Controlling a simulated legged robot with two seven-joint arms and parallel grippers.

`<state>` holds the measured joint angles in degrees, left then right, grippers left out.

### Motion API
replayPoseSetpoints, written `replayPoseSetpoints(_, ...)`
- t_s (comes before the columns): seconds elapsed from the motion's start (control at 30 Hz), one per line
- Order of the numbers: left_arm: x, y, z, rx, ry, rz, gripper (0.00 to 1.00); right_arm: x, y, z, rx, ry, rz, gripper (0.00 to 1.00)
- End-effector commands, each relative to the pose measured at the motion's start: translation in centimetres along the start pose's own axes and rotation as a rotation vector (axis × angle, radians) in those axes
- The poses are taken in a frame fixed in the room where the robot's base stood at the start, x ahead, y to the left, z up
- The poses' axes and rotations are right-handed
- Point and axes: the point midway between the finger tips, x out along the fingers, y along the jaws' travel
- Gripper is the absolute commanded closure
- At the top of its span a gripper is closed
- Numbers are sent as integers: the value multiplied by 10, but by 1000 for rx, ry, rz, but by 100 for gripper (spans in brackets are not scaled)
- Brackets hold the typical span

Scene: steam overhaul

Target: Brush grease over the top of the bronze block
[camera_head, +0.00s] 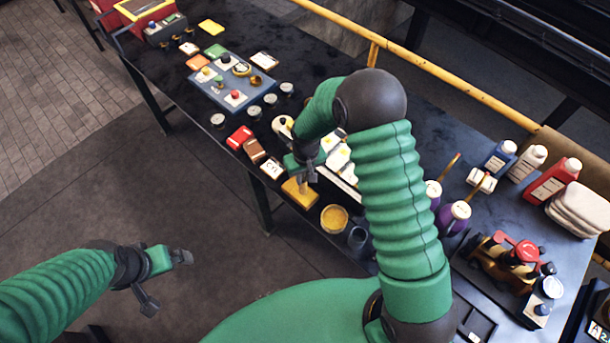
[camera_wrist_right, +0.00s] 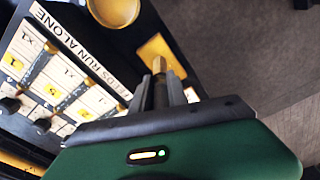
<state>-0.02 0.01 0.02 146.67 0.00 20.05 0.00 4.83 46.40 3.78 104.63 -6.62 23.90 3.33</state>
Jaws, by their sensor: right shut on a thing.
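The bronze block (camera_head: 298,194) is a flat golden block near the front edge of the dark bench. It also shows in the right wrist view (camera_wrist_right: 172,48). My right gripper (camera_head: 302,176) is over the block, shut on a slim brush (camera_wrist_right: 159,65) with a brownish-gold end. That end points at the block and overlaps it in the right wrist view; I cannot tell whether it touches. A round tin of yellow grease (camera_head: 334,218) stands just right of the block. My left gripper (camera_head: 167,279) is open and empty, over the floor left of the bench.
A white rack (camera_head: 344,176) with labelled slots lies behind the block. A dark cup (camera_head: 358,238) stands right of the tin. Purple-filled bottles (camera_head: 453,217) and a small engine model (camera_head: 510,258) are farther right.

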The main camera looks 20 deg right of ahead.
Motion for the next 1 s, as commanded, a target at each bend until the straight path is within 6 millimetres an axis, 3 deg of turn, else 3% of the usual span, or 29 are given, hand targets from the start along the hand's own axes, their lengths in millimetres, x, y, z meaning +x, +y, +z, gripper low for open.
replayPoseSetpoints(0.1,-9,0,-2,-1,0,0,0,-12,-1,-2,-1,3,0,100)
replayPoseSetpoints(0.13,-11,0,-3,-1,0,0,0,-4,-2,-1,-1,0,0,100)
replayPoseSetpoints(0.73,-49,0,-12,0,0,0,0,-59,-2,-11,-1,2,-1,100)
replayPoseSetpoints(1.0,-52,0,-12,0,0,0,0,-65,-2,-14,-1,1,-1,100)
